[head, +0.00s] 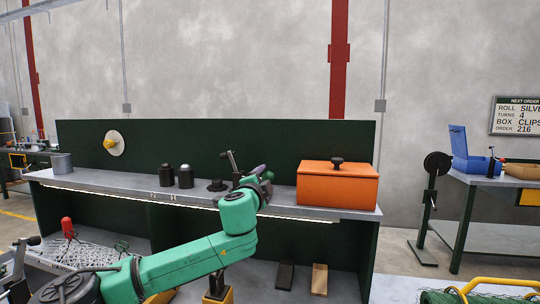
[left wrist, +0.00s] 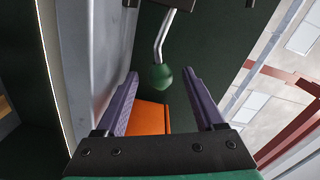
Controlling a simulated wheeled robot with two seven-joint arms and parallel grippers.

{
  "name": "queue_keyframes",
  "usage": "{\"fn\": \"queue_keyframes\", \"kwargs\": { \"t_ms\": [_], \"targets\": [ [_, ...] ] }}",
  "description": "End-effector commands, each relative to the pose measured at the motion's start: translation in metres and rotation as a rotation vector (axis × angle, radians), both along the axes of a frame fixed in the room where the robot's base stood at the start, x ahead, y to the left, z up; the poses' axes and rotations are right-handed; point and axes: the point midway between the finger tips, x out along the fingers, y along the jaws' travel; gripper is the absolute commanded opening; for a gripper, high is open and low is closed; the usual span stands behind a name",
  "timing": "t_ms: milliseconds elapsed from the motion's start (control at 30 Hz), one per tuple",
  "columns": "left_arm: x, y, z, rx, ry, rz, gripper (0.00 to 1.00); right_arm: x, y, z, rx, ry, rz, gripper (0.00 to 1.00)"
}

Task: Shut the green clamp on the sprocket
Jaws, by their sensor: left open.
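In the left wrist view a green ball knob (left wrist: 160,78) sits on a bent metal lever (left wrist: 163,38), which runs to a dark bracket at the top edge. It looks like the green clamp's handle. My left gripper (left wrist: 160,74) is open, its purple fingers on either side of the knob, with visible gaps. In the head view my left gripper (head: 262,172) is over the bench shelf, beside a dark upright lever (head: 232,161). My arm hides part of that area. I cannot make out the sprocket for certain. My right gripper is not clearly in view.
An orange box (head: 338,188) with a black knob stands right of my gripper on the grey shelf (head: 110,185). Dark weights (head: 185,176) and a low black part (head: 217,186) stand to its left. A green back panel (head: 210,140) rises behind.

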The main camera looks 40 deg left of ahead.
Motion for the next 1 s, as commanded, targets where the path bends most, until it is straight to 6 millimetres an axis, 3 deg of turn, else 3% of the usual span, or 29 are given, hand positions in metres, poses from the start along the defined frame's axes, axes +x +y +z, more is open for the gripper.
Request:
{"fn": "queue_keyframes", "kwargs": {
  "t_ms": [33, 167, 400, 633, 667, 833, 1000],
  "targets": [
    [0.005, 0.003, 0.011, -0.004, 0.002, -0.001, 0.70, 0.000, 0.000, 0.024, 0.000, 0.000, 0.000, 0.00],
    [0.027, 0.014, 0.010, -0.007, -0.004, -0.001, 0.70, 0.000, 0.000, 0.042, 0.000, 0.000, 0.000, 0.00],
    [0.052, 0.027, 0.001, 0.001, 0.000, -0.002, 0.70, 0.001, 0.001, 0.049, 0.000, 0.000, -0.001, 0.00],
    [0.053, 0.028, -0.001, 0.003, 0.001, -0.002, 0.70, 0.001, 0.001, 0.047, 0.001, -0.001, -0.001, 0.00],
    [0.053, 0.028, -0.001, 0.003, 0.001, -0.002, 0.67, 0.001, 0.001, 0.047, 0.001, -0.001, -0.001, 0.00],
    [0.053, 0.028, -0.001, 0.002, 0.001, -0.002, 0.02, 0.001, 0.001, 0.047, 0.001, -0.001, -0.001, 0.00],
    [0.053, 0.028, -0.001, 0.002, 0.001, -0.002, 0.00, 0.001, 0.001, 0.047, 0.001, -0.002, -0.001, 0.00]
  ]
}}
